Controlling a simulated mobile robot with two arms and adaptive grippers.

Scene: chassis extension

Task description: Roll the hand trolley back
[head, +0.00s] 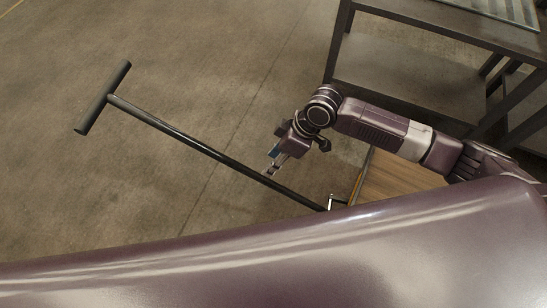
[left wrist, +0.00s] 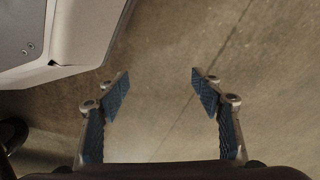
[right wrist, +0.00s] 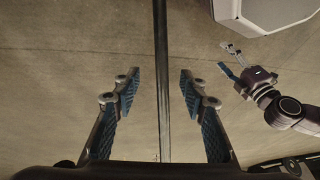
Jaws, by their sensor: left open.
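The hand trolley has a black T-handle (head: 103,97) at the upper left of the head view. Its long dark pole (head: 180,141) slants down to the right toward the wooden deck (head: 395,182), which my body partly hides. My right gripper (head: 269,171) is at the lower part of the pole. In the right wrist view, the pole (right wrist: 162,45) runs between the spread fingers of my right gripper (right wrist: 160,88), with a gap on both sides. My left gripper (left wrist: 160,84) is open and empty over bare floor. It also shows at the right of the right wrist view (right wrist: 227,58).
A dark metal-framed table (head: 440,28) with a lower shelf (head: 395,80) stands at the upper right, behind my right arm. The concrete floor (head: 200,60) around the T-handle and to the left is clear.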

